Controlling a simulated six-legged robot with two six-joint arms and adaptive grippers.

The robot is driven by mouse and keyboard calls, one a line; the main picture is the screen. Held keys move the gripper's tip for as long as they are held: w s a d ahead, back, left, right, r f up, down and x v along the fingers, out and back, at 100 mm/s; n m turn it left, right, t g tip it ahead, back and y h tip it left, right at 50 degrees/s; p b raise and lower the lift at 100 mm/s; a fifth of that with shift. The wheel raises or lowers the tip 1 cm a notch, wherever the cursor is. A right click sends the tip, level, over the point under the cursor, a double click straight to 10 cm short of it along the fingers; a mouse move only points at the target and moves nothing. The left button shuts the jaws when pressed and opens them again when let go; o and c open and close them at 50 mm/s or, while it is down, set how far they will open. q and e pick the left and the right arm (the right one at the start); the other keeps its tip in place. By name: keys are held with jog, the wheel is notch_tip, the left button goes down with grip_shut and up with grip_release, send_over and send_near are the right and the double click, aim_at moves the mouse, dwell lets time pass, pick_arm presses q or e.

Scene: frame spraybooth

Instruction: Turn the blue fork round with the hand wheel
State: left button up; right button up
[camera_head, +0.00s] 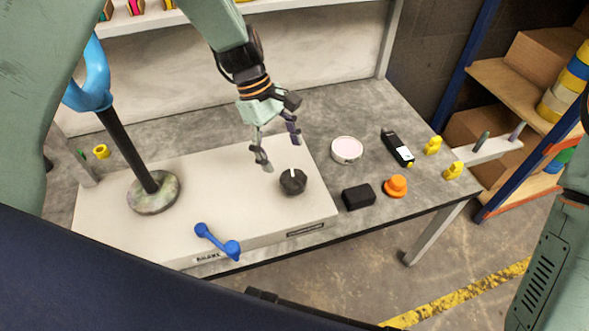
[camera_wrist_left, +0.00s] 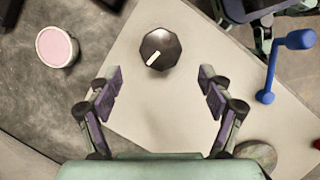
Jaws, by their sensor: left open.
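The light blue fork (camera_head: 92,88) stands at the left on a slanting black post (camera_head: 128,150) that rises from a mottled round base (camera_head: 153,193). My arm hides part of the fork. The hand wheel is a dark faceted knob (camera_head: 293,182) with a white mark, on the pale box top. It also shows in the left wrist view (camera_wrist_left: 160,49), just beyond and between the fingertips. My left gripper (camera_head: 281,152) is open and empty, above and slightly left of the knob, apart from it.
A blue lever (camera_head: 218,242) sits at the box's front edge. Right of the box are a pink-topped round tin (camera_head: 346,150), a black block (camera_head: 358,196), an orange knob (camera_head: 396,186), a black handheld device (camera_head: 397,147) and yellow pieces (camera_head: 433,146). A shelf stands beyond the table.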

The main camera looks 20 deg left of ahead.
aim_at(293, 178)
pick_arm(q)
jog(key=b+x, duration=0.1)
jog(key=x, duration=0.4)
jog(key=shift+s+d+f+b, duration=0.1)
jog(key=shift+s+f+b, duration=0.1)
jog(key=shift+b, duration=0.15)
jog(key=shift+f, duration=0.3)
jog(key=shift+d+f, duration=0.1)
jog(key=shift+d, duration=0.2)
jog(key=shift+c, duration=1.3)
jog(key=c, duration=0.9)
